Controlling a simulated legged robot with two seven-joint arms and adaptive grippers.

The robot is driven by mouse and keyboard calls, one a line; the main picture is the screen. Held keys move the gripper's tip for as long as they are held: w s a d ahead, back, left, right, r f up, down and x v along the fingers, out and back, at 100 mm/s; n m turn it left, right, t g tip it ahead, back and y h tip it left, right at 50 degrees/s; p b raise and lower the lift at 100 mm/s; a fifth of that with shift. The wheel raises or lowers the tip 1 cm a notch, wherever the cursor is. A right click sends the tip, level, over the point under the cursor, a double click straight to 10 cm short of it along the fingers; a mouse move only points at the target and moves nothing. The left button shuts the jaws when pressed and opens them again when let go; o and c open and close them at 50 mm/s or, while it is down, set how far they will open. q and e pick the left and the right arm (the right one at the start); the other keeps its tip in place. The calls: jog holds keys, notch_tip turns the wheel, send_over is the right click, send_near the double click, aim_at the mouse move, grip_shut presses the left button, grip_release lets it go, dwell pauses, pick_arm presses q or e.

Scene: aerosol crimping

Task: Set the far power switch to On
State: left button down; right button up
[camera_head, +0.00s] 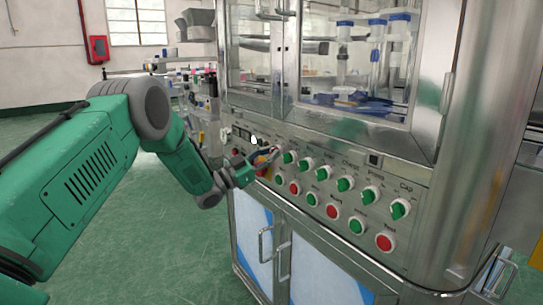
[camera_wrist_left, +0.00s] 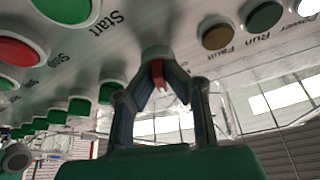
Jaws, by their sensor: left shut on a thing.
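The far power switch is at the far left end of the control panel in the head view, largely covered by my left gripper (camera_head: 258,163). In the left wrist view it shows as a red handle (camera_wrist_left: 157,75) on a grey round base. My left gripper (camera_wrist_left: 160,80) is shut on this red handle, with one finger on each side of it. The On and Off marks of the switch are not readable, so its setting cannot be told. My right gripper is in neither view.
The sloping steel panel (camera_head: 340,170) carries a row of green knobs (camera_head: 307,164) and red and green push buttons (camera_head: 333,211) close beside my gripper. Glass doors (camera_head: 365,50) are above and door handles (camera_head: 265,245) below. Open green floor (camera_head: 180,240) lies to the left.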

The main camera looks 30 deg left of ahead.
pick_arm(q)
jog(key=shift+a+m+g+h, duration=0.1)
jog(key=shift+m+g+h, duration=0.5)
jog(key=shift+m, duration=0.9)
jog(key=c, duration=1.7)
grip_release()
jog(key=shift+f, duration=0.1)
jog(key=v, duration=1.2)
jog(key=shift+a+f, duration=0.1)
